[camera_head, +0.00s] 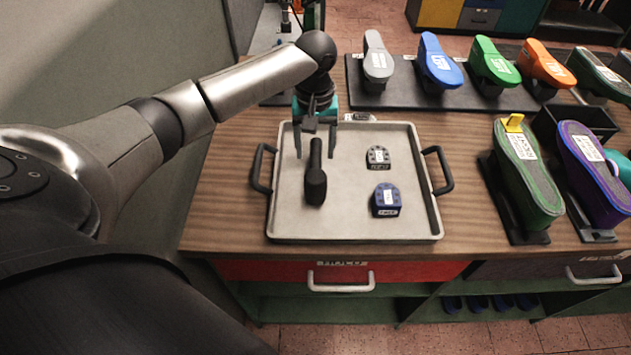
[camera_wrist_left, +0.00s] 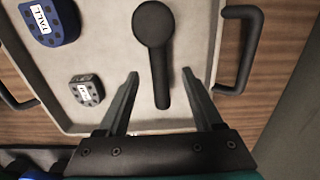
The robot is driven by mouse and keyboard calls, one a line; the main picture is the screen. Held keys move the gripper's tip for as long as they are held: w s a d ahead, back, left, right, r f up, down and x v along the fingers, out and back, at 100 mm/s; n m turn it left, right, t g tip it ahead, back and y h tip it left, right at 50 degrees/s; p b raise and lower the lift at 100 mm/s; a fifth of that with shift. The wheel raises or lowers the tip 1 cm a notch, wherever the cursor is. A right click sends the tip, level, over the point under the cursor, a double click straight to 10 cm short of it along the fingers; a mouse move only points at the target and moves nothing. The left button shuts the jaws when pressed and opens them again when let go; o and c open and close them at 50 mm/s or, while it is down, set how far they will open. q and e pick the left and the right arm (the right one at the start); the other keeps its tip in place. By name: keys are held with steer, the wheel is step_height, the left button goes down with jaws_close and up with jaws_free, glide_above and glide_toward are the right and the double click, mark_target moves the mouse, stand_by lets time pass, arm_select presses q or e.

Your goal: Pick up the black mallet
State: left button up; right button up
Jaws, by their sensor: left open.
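The black mallet (camera_head: 316,178) lies on the left part of a grey tray (camera_head: 300,225), its head toward the front edge and its handle toward the back. My left gripper (camera_head: 315,155) is open over the handle end, with one finger on each side in the head view. In the left wrist view the mallet (camera_wrist_left: 153,40) lies ahead of my open left gripper (camera_wrist_left: 160,75), its handle end reaching between the spread fingers. I cannot tell the height of the fingertips above the tray. My right gripper is not in view.
A dark heel block (camera_head: 378,158) and a blue heel block (camera_head: 386,200) lie right of the mallet in the tray. Black tray handles (camera_head: 437,170) stand up at both sides. Several coloured shoe forms stand behind and at right. A red drawer (camera_head: 400,271) sits below.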

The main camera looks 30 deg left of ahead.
mark_target(316, 160)
arm_select(q)
steer(key=shift+w+a+f+b, duration=0.15)
steer(key=shift+f+b, duration=0.15)
steer(key=shift+f, duration=1.2)
steer(key=shift+w+d+f+b, duration=0.1)
steer(key=shift+f+b, duration=0.15)
steer(key=shift+f, duration=1.25)
steer(key=shift+c, duration=0.4)
jaws_close()
steer(key=shift+r, duration=0.1)
